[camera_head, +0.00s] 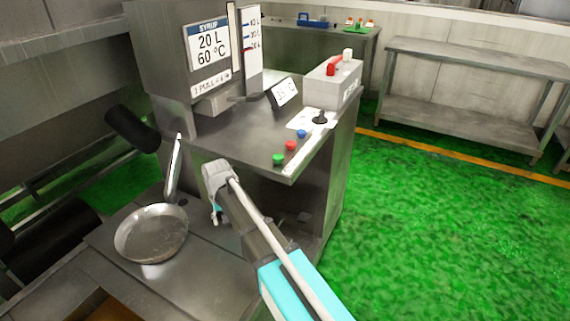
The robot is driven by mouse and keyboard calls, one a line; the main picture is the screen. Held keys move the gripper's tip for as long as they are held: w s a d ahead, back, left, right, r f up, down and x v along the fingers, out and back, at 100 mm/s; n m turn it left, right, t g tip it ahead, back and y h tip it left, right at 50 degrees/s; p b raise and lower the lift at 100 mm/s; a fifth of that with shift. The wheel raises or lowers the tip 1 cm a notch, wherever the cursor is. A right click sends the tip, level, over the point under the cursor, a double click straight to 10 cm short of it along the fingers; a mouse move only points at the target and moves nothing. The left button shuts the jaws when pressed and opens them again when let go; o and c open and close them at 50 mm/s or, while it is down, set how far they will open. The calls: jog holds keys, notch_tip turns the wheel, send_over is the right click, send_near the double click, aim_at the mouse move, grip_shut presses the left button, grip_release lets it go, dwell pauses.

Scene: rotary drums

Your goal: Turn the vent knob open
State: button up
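No label reading "vent" is legible, so I cannot tell for certain which part is the vent knob. A black knob (320,117) stands on a white plate on the steel counter, in front of a grey box (335,84). The box carries a red part (331,66) and a white part (348,54) on top. My gripper (216,214) is at the far end of my arm, left of the counter's front edge and apart from the black knob. It points downward and its fingers are too small to tell open from shut.
Green, red and blue buttons (290,146) line the counter (225,133) near its front right edge. A syrup cabinet (180,50) reading 20 L, 60 °C stands behind. A round metal pan (151,233) is at lower left. Green floor to the right is clear up to a steel rack (465,112).

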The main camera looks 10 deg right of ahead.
jog(key=m, duration=0.6)
jog(key=shift+m, duration=0.3)
jog(key=m, duration=0.3)
jog(key=shift+r+m, duration=0.25)
jog(key=shift+m, duration=0.05)
notch_tip(320, 180, up, 14)
jog(key=p, duration=1.4)
jog(key=s+d+r+n+p, duration=0.2)
jog(key=s+d+r+p, duration=0.2)
jog(key=d, duration=0.5)
jog(key=s+d+r+n+p, duration=0.2)
jog(key=s+d+r+p, duration=0.2)
jog(key=d+r+p, duration=0.3)
jog(key=d, duration=0.2)
jog(key=shift+d+r+n+p, duration=0.15)
jog(key=shift+d+n+p, duration=0.15)
jog(key=shift+p, duration=0.05)
jog(key=shift+s, duration=0.1)
jog(key=s+d+n, duration=0.2)
jog(key=s+d, duration=0.4)
jog(key=d, duration=0.1)
jog(key=shift+s+d+n, duration=0.25)
jog(key=shift+d+n, duration=0.05)
jog(key=shift+d, duration=0.1)
